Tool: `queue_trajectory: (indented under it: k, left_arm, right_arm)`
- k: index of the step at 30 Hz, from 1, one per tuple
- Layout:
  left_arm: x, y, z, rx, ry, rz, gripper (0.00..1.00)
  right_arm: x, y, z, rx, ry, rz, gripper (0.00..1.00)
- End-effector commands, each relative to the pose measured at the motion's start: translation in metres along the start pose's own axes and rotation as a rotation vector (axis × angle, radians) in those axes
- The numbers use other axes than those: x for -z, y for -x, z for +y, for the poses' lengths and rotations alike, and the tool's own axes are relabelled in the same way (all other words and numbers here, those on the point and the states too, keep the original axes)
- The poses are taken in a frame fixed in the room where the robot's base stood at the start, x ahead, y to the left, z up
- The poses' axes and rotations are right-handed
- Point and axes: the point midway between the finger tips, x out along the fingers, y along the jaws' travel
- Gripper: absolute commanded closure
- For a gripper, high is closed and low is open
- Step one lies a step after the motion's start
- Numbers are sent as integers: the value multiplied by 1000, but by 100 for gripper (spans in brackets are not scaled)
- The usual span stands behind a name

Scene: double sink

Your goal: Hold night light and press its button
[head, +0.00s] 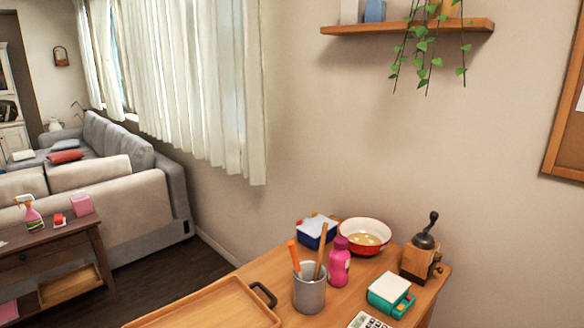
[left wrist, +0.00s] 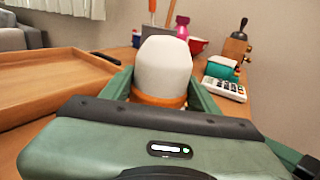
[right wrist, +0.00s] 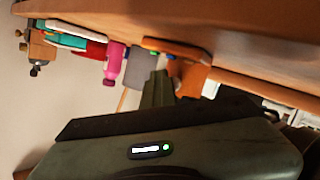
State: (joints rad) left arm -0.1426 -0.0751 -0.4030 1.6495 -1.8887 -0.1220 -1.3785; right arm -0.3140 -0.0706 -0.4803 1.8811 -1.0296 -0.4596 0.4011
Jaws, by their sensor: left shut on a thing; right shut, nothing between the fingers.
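The night light (left wrist: 164,68) has a white rounded dome over an orange-brown base. In the left wrist view it stands between the two green fingers of my left gripper (left wrist: 161,88), which is shut on it. Its lower part is hidden behind the gripper body, and I cannot make out its button. My right gripper (right wrist: 160,88) shows in the right wrist view, shut and empty, beside the table edge. Neither gripper nor the night light shows in the head view.
A wall shelf (head: 405,27) hangs above.

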Motion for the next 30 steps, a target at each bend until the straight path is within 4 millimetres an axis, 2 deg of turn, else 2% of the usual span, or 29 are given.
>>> queue_trajectory:
  k: [1, 30]
  left_arm:
    - [0, 1, -8, 16, 5, 2, 85]
    - [0, 2, -10, 18, 13, 3, 85]
  right_arm:
    - [4, -1, -2, 4, -4, 8, 100]
    - [8, -10, -6, 2, -4, 6, 100]
